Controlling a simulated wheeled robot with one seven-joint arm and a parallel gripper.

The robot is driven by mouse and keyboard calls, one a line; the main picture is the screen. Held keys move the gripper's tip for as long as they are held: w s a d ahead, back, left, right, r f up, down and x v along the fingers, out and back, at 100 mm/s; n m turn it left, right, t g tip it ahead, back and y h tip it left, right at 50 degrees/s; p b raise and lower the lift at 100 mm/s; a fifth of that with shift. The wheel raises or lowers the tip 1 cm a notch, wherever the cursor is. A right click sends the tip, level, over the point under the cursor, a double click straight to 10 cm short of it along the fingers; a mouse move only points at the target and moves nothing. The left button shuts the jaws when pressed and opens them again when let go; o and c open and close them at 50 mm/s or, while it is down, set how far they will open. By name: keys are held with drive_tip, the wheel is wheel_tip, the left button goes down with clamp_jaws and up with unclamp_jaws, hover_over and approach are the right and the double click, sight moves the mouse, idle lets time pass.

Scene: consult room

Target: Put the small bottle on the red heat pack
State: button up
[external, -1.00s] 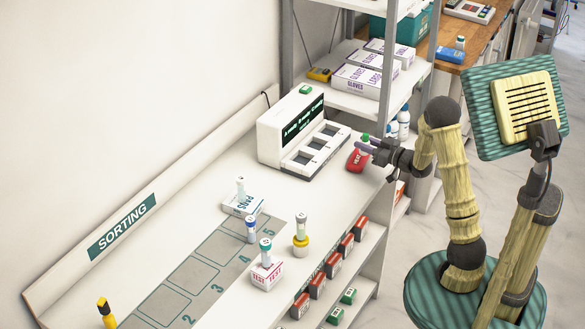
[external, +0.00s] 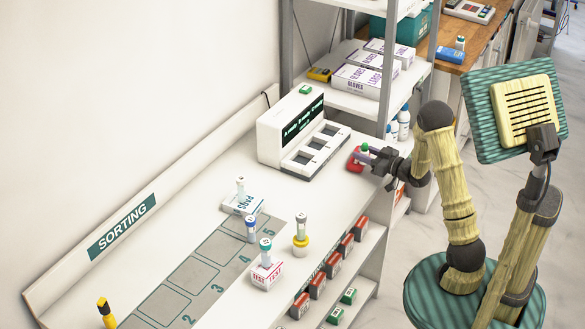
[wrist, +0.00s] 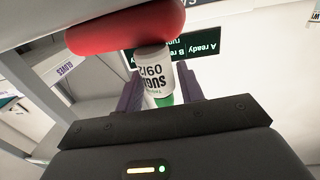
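The small bottle (wrist: 153,77) is white with printed lettering and a green cap. In the wrist view it is between the two purple fingers of my gripper (wrist: 160,82), its base against the red heat pack (wrist: 125,30). In the external view the bottle's green cap (external: 364,147) shows just above the red heat pack (external: 354,163), which lies near the table's right edge beside the white machine. My gripper (external: 372,153) is at the bottle from the right. The fingers are close to its sides; whether they press on it is not clear.
The white machine (external: 290,130) with dark displays stands left of the pack. A metal shelf with glove boxes (external: 366,80) rises behind. Other tubes (external: 301,230) and boxes (external: 267,274) stand nearer on the table. Free table surface lies in front of the machine.

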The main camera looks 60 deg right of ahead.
drive_tip(key=shift+o, duration=0.9)
drive_tip(key=shift+r, duration=0.15)
drive_tip(key=s+b, duration=0.5)
drive_tip(key=s, duration=0.4)
drive_tip(key=shift+s+a+f, duration=0.15)
drive_tip(key=shift+a+f, duration=0.05)
drive_tip(key=shift+a, duration=0.2)
drive_tip(key=b, duration=0.3)
drive_tip(key=shift+s+b, duration=0.3)
drive_tip(key=shift+s, duration=0.1)
drive_tip(key=s+b, duration=0.1)
drive_tip(key=b, duration=0.3)
drive_tip(key=shift+s+a+r+b, duration=0.1)
drive_tip(key=shift+s+r+b, duration=0.05)
drive_tip(key=shift+s+b, duration=0.2)
drive_tip(key=shift+s+r, duration=0.1)
